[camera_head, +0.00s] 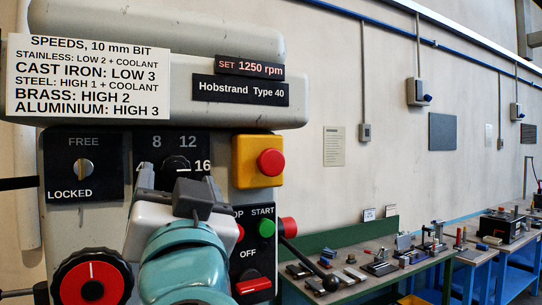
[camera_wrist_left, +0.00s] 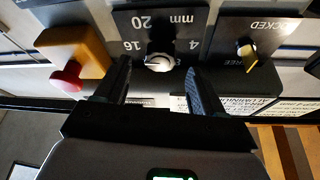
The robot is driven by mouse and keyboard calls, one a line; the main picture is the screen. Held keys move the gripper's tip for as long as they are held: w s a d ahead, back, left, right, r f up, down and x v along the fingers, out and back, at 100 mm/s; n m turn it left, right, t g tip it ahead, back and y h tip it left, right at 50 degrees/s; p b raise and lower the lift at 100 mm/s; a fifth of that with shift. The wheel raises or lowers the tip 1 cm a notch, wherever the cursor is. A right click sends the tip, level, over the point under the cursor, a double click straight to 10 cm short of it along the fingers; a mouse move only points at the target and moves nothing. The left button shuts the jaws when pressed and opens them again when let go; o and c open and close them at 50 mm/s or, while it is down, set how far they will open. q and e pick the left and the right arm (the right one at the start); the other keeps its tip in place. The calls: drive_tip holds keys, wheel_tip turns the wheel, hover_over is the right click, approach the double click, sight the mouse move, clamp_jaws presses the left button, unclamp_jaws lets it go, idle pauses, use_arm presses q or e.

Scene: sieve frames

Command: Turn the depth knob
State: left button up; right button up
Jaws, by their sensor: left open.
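The depth knob (camera_head: 177,163) sits on a black dial plate marked 8, 12 and 16 in the head view. Its lower part is hidden behind my left gripper (camera_head: 179,182). In the left wrist view the knob (camera_wrist_left: 159,62) shows a pale round face, on an upside-down plate reading 16, 20 and mm. My left gripper (camera_wrist_left: 158,70) is open there, with one dark finger to each side of the knob and gaps between. I cannot tell how far the fingertips reach along it. My right gripper is not in view.
A FREE/LOCKED switch (camera_head: 83,168) is left of the dial. A red emergency button (camera_head: 270,162) on a yellow box is close on the right. A red-and-black handwheel (camera_head: 92,284) and a green start button (camera_head: 266,228) are lower. A workbench (camera_head: 350,268) with tools stands at right.

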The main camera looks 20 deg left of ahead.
sight(176, 174)
use_arm(q)
drive_tip(key=x, duration=0.3)
drive_tip(key=shift+a+p, duration=0.3)
drive_tip(key=shift+w+a, duration=0.15)
drive_tip(key=shift+w, duration=0.05)
drive_tip(key=shift+w+r, duration=0.1)
drive_tip(key=shift+w, duration=0.1)
drive_tip(key=c, duration=1.1)
drive_tip(key=shift+o, duration=0.2)
